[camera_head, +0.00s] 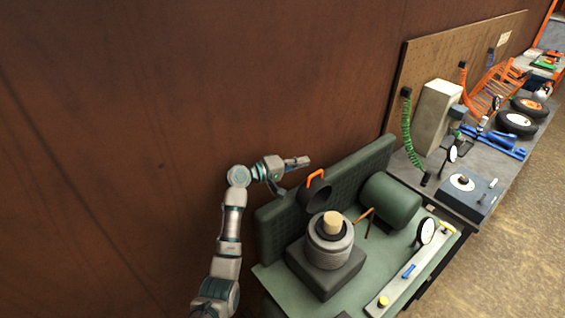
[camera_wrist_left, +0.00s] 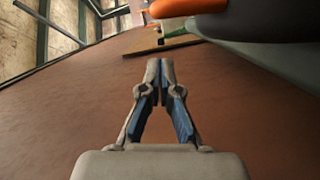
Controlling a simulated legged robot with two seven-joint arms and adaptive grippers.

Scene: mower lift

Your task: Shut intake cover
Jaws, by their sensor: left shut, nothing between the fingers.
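The intake cover (camera_head: 318,195) is a dark round cap that stands tilted up, open, at the back of the round grey intake housing (camera_head: 330,250). A tan cylinder (camera_head: 332,222) shows uncovered in the top of the housing. An orange handle (camera_head: 313,177) is on the cover's upper edge. My left gripper (camera_head: 305,161) is shut and empty, above and behind the cover near the wall, apart from the handle. In the left wrist view the closed fingers (camera_wrist_left: 160,65) point at the brown wall, with the orange handle (camera_wrist_left: 187,6) and dark cover (camera_wrist_left: 265,24) at the top. My right gripper is out of view.
A green ribbed panel (camera_head: 275,232) stands behind the housing, and a green cylinder (camera_head: 391,201) lies to its right. A gauge (camera_head: 427,231) stands on the light strip at the front. The brown wall (camera_head: 130,130) is close behind my left arm.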

